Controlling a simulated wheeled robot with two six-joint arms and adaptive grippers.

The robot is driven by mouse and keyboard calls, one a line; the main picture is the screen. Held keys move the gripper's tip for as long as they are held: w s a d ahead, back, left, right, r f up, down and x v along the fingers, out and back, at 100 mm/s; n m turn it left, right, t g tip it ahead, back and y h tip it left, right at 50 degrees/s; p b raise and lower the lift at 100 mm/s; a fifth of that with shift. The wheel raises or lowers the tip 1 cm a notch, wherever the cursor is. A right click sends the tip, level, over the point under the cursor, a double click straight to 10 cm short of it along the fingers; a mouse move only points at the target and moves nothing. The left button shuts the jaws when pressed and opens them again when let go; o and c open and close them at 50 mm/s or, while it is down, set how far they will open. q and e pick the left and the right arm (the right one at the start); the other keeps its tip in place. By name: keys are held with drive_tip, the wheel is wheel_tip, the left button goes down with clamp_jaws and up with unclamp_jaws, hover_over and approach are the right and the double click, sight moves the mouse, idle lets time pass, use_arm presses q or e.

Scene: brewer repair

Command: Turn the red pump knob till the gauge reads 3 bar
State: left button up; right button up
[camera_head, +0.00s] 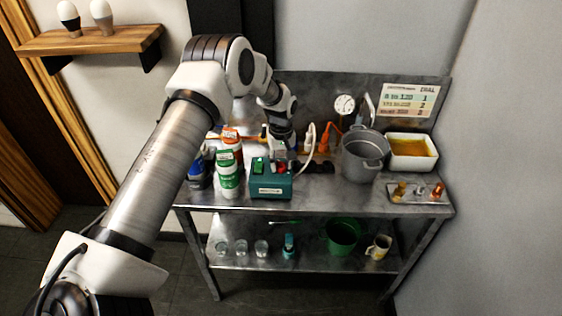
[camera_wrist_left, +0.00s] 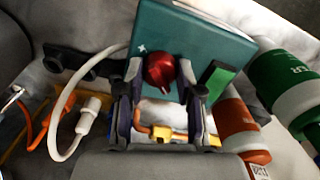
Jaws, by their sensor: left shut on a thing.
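The teal pump box (camera_head: 270,188) stands on the steel table's upper shelf. Its red pump knob (camera_wrist_left: 160,70) sits on the box's face in the left wrist view, beside a green switch (camera_wrist_left: 215,82). The switch also shows on top of the box in the head view (camera_head: 258,166). My left gripper (camera_wrist_left: 160,76) is shut on the knob, with one finger at each side. In the head view the gripper (camera_head: 281,160) comes down over the box and partly covers the knob. The round white gauge (camera_head: 345,104) is behind; its reading is too small to tell. My right gripper is not seen.
White and green bottles (camera_head: 228,176) stand close left of the box. A white hose (camera_head: 308,145) and an orange one (camera_head: 328,140) run right of it. A grey pot (camera_head: 362,158) and a white tray with amber liquid (camera_head: 390,158) stand further right. Cups sit on the lower shelf.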

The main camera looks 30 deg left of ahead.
sight(281, 162)
use_arm(q)
drive_tip(key=shift+s+f+n, duration=0.15)
drive_tip(key=shift+f+n, duration=0.05)
drive_tip(key=shift+n, duration=1)
drive_tip(key=o, duration=1)
drive_tip(key=shift+o, duration=0.8)
drive_tip(key=shift+r, duration=0.1)
wheel_tip(281, 162, up, 12)
drive_tip(key=shift+w, duration=0.2)
